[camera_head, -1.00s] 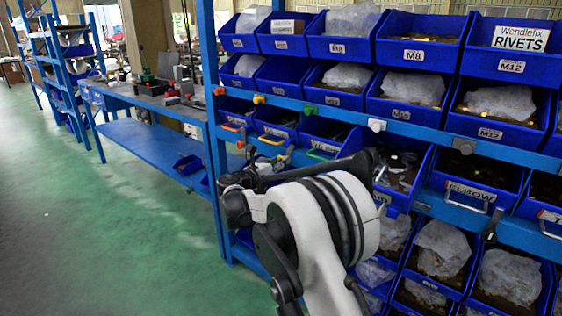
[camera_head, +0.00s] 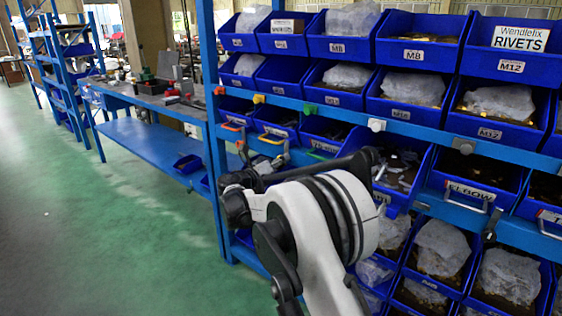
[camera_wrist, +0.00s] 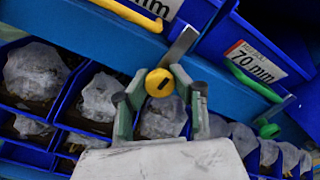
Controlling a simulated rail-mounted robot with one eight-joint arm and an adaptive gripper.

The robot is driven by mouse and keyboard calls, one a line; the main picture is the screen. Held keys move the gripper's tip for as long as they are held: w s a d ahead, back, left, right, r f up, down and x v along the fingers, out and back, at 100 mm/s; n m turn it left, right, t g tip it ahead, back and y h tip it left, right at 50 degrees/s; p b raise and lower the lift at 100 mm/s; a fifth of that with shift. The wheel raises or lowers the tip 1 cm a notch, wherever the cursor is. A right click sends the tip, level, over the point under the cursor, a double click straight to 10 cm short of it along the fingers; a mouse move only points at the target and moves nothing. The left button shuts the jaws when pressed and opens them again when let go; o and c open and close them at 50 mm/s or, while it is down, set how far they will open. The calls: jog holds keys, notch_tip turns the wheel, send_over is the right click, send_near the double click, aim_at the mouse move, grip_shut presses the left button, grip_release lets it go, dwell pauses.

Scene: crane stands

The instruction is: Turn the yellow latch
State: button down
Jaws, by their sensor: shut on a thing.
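The yellow latch (camera_wrist: 159,82) is a round knob with a dark slot, in the middle of the wrist view. A flat grey lever (camera_wrist: 182,45) sticks up and to the right beside it. My gripper (camera_wrist: 158,88) is shut on the knob, with one green-grey finger on each side. In the head view my arm's dark end covers much of the area around my gripper, and I cannot clearly make out the held latch there.
Blue bins (camera_head: 415,55) with bagged parts fill the rack. A yellow handle (camera_wrist: 128,12) and a green handle (camera_wrist: 252,84) lie on either side of the latch. A workbench (camera_head: 150,100) stands at the left; the green floor (camera_head: 100,230) is open.

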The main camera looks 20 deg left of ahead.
jog(key=shift+r, duration=0.15)
jog(key=c, duration=1.4)
grip_release()
jog(key=shift+w, duration=0.1)
jog(key=v, duration=1.2)
jog(key=shift+d, duration=0.1)
